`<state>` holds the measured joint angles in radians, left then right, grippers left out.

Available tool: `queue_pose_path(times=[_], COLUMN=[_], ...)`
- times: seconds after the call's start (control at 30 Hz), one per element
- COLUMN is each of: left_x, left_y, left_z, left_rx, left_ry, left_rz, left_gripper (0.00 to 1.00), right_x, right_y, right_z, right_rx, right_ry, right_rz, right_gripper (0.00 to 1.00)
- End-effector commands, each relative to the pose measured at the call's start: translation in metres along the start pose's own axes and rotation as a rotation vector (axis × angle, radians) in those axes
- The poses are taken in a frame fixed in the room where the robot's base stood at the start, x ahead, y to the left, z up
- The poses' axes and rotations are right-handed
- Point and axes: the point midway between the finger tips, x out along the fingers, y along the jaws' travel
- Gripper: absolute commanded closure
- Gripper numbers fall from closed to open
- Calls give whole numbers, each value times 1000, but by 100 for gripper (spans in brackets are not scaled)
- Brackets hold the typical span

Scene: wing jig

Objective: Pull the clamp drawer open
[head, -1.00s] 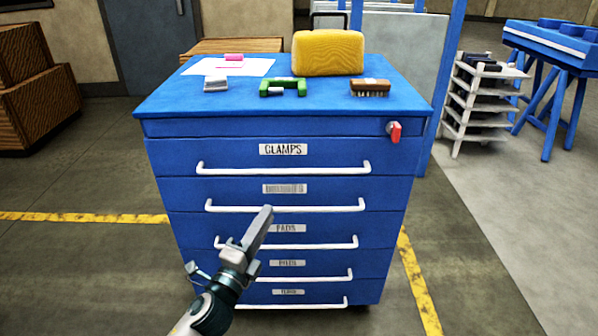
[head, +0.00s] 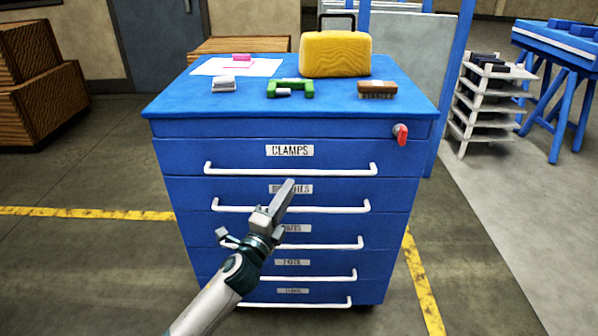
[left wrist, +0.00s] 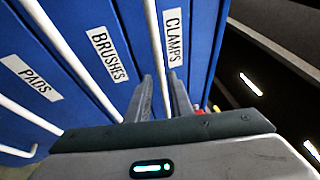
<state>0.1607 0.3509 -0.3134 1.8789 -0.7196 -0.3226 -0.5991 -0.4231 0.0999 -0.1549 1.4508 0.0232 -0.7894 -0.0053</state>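The clamp drawer (head: 335,158) is the top labelled drawer of the blue cabinet and is closed. Its white bar handle (head: 325,172) runs across its front below the CLAMPS label; the bar also shows in the left wrist view (left wrist: 153,30). My left gripper (head: 290,183) is in front of the cabinet, its fingertips just below the handle in the head view. In the left wrist view its two fingers (left wrist: 162,76) are apart, with the bar lined up between them. No grip on the bar shows. My right gripper is not in view.
More closed drawers with white handles (head: 345,207) lie below. A red key (head: 400,134) sticks out at the cabinet's upper right. On top (head: 200,105) are a yellow case (head: 335,53), a green clamp (head: 290,88) and a brush (head: 376,89).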

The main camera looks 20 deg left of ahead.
Motion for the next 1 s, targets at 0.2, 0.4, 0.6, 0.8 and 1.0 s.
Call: queue_pose_path(times=[0.2, 0.4, 0.6, 0.8, 1.0], left_x=[41, 68, 80, 82, 81], left_y=[-1, 0, 0, 0, 0], left_z=[-1, 0, -1, -1, -1], left_rx=[-2, -1, -2, -1, -1], left_ry=[1, 0, 1, 1, 1], left_rz=[-1, 0, 0, 0, 0], left_gripper=[80, 80, 80, 80, 97], right_x=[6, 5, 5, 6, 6], right_y=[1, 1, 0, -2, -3], right_z=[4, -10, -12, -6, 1], right_rx=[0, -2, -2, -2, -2], right_ry=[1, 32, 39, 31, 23], right_rz=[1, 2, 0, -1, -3], right_gripper=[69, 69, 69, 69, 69])
